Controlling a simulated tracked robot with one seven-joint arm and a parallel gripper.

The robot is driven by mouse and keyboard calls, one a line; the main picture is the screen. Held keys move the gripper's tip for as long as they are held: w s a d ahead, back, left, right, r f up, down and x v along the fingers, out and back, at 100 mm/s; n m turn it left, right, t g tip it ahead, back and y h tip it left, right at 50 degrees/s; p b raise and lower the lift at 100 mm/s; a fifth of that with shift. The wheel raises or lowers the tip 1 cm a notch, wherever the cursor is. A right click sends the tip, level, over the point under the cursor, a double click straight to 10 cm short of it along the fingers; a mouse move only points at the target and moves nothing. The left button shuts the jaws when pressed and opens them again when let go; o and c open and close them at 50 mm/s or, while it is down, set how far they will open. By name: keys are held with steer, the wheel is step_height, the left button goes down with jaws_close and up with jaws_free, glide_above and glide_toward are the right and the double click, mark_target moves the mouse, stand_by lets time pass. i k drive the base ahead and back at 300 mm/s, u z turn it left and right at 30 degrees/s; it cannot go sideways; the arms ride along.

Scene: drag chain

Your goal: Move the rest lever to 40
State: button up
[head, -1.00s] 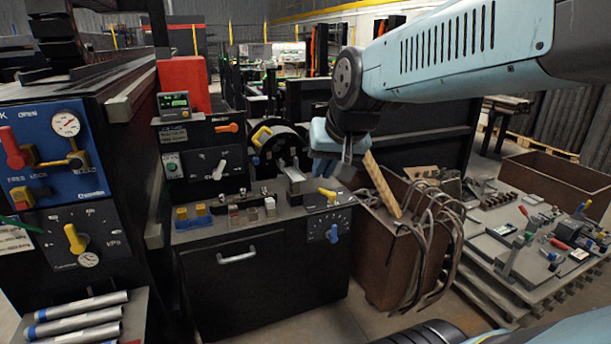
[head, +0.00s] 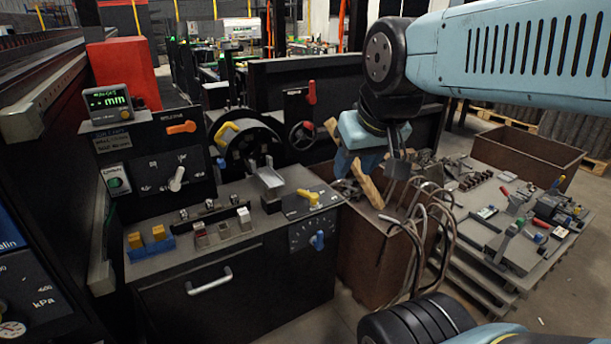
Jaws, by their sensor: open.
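The black cabinet (head: 200,295) carries several levers, and I cannot read which one is labelled as the rest lever. A yellow lever (head: 308,197) lies on its top at the right. A blue lever (head: 318,240) points roughly downward over a marked dial on its front right; the numbers are too small to read. My gripper (head: 380,165) hangs open and empty in front of the bin, right of and above both levers, apart from them. Its fingers are partly hidden by its own body.
Hoses and a wooden board (head: 367,185) stick out of a brown bin (head: 372,250) right of the cabinet. A handwheel (head: 303,135) with a red lever stands behind. A pallet table (head: 500,245) with tools is at right. Floor shows in front.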

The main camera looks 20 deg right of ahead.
mark_target(314, 197)
steer(key=z, duration=0.15)
steer(key=i, duration=0.85)
